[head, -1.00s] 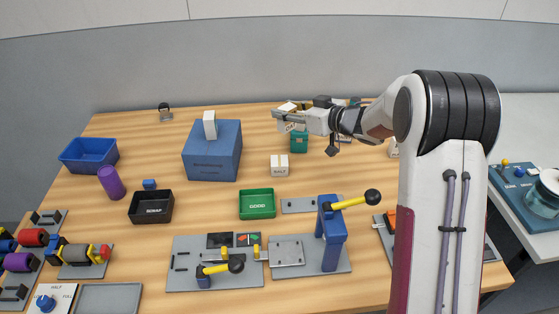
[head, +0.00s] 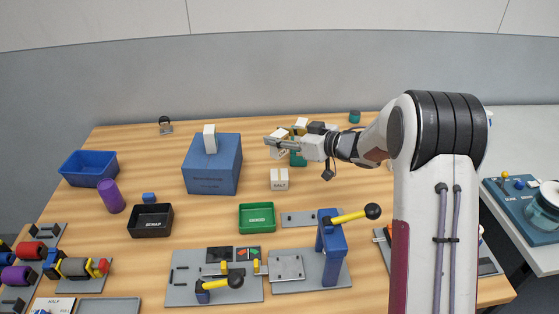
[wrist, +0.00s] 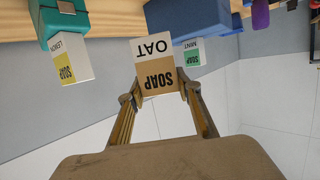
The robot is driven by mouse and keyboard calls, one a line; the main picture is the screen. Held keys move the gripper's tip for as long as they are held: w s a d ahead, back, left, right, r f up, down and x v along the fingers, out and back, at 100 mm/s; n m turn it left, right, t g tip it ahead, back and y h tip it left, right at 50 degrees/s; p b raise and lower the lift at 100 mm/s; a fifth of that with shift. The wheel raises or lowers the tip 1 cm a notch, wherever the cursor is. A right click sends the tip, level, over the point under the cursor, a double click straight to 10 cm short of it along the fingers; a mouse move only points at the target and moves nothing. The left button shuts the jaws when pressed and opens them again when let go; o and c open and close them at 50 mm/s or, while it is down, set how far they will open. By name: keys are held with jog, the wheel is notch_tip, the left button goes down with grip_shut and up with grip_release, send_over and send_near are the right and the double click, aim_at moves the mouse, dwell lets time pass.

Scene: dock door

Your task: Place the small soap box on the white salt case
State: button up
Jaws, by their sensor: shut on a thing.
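My gripper (head: 279,142) is shut on a small soap box (wrist: 158,68), whose face reads SOAP OAT, upside down in the wrist view. In the head view the held box (head: 278,152) is partly hidden by the fingers. It is in the air, a little above and behind the white salt case (head: 279,185) in the picture. The salt case stands on the wooden table with its SALT label facing the head camera, nothing seen on its top. The salt case is not recognisable in the wrist view.
A teal block (head: 298,160) with another soap box (wrist: 69,60) on it stands close behind the gripper. A big blue box (head: 212,172) at left carries a mint soap box (head: 210,139). A green GOOD tray (head: 256,226) and black SCRAP tray (head: 151,228) are in front.

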aim_at(282, 156)
jog(key=shift+f, duration=1.8)
jog(key=shift+f, duration=1.9)
jog(key=shift+f, duration=0.1)
jog(key=o, duration=1.2)
jog(key=shift+c, duration=0.2)
jog(key=shift+s+d+r, duration=0.25)
jog(key=shift+s+d, duration=0.05)
jog(key=shift+d, duration=0.05)
jog(key=v, duration=1.1)
